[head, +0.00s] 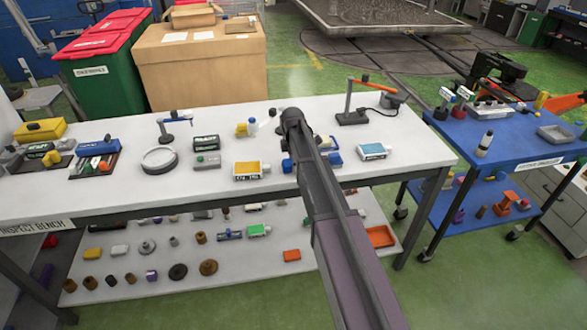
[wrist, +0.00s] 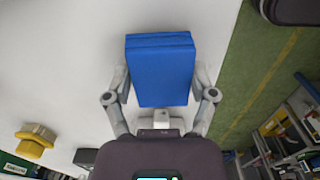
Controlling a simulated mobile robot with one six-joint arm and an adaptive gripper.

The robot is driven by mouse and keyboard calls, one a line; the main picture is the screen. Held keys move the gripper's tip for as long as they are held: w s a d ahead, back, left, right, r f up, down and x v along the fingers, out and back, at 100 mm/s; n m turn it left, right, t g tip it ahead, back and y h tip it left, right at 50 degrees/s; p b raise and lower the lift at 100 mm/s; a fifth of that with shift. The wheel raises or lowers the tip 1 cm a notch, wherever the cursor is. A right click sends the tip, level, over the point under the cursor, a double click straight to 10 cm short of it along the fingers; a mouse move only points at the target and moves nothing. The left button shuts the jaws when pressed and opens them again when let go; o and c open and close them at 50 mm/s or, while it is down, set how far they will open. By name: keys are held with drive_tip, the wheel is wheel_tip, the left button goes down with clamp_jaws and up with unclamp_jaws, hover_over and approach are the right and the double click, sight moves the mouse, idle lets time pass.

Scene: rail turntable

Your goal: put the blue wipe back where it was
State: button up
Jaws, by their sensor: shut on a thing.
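The blue wipe (wrist: 160,68) is a flat, folded blue block in the wrist view. My gripper (wrist: 160,84) is shut on it, one finger at each side, and the wipe sticks out beyond the fingertips. White bench top lies behind it and green floor is to the right. In the head view my own arm hides the gripper. Small blue patches (head: 287,165) show beside the arm there, and I cannot tell whether one is the held wipe. Whether the wipe touches the bench is unclear.
The white inspection bench (head: 110,205) holds a round dish (head: 159,159), a yellow-labelled box (head: 251,170), a blue-and-white box (head: 373,151) and a lamp stand (head: 351,116). A blue cart (head: 510,150) stands at the right. A yellow knob (wrist: 35,146) shows in the wrist view.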

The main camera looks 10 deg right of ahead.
drive_tip(key=shift+f, duration=0.5)
drive_tip(key=o, duration=0.9)
drive_tip(key=shift+r, duration=0.2)
wheel_tip(320, 180, up, 12)
drive_tip(key=p, duration=1.1)
drive_tip(key=shift+p, duration=0.4)
drive_tip(key=shift+s, duration=0.1)
drive_tip(key=s+m, duration=0.6)
drive_tip(key=s, duration=0.3)
drive_tip(key=s+m, duration=0.6)
drive_tip(key=s, duration=0.4)
drive_tip(key=s+m, duration=0.6)
drive_tip(key=s, duration=0.4)
